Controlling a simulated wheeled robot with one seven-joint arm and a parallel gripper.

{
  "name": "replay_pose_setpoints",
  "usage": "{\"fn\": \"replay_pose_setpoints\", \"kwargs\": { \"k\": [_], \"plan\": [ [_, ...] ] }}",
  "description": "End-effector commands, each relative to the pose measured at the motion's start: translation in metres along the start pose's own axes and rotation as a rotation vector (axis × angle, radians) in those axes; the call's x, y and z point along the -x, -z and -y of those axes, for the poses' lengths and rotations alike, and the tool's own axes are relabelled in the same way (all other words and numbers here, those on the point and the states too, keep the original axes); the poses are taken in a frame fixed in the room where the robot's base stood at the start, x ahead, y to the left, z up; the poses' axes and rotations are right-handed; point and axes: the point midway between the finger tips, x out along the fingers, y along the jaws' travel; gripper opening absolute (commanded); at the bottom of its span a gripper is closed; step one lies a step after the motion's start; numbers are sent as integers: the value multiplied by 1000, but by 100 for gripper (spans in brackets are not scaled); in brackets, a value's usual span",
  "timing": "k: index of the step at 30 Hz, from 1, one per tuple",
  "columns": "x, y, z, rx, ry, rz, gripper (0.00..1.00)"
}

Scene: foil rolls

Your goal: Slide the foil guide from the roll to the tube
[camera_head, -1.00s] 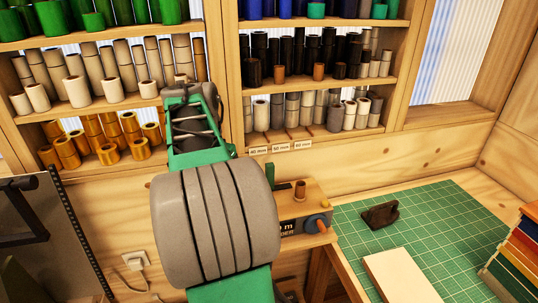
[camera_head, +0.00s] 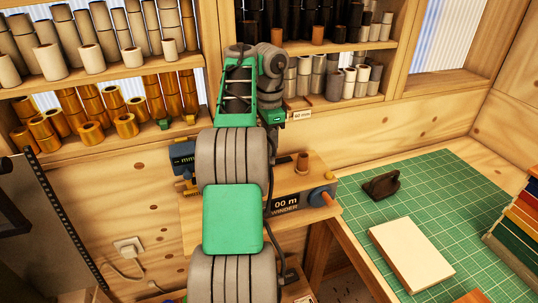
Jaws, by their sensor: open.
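The winder (camera_head: 288,187) is a wooden unit with a dark display, partly hidden behind my arm. A short brown tube (camera_head: 302,163) stands on its top. A blue and orange knob (camera_head: 321,196) sits on its right side. A dark blue box marked "mm" (camera_head: 183,157) shows at its left. The foil guide and the roll on the winder cannot be made out; my arm covers the middle of the unit. My grey and green arm rises through the picture and bends down behind itself near the shelf edge. My gripper is hidden.
Shelves behind hold gold rolls (camera_head: 92,133), white rolls (camera_head: 50,60) and grey rolls (camera_head: 333,85). At right, a green cutting mat (camera_head: 450,195) bears a dark tool (camera_head: 381,186) and a pale block (camera_head: 410,254). The mat is otherwise mostly clear.

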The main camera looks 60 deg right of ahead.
Motion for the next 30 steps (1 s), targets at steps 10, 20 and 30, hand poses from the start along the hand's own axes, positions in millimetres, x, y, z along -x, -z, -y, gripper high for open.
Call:
{"fn": "replay_pose_setpoints", "kwargs": {
  "k": [10, 20, 30],
  "plan": [
    [-10, 0, 0, 1, 2, -1, 41],
    [-10, 0, 0, 1, 1, -1, 16],
    [-10, 0, 0, 1, 1, -1, 0]
  ]
}}
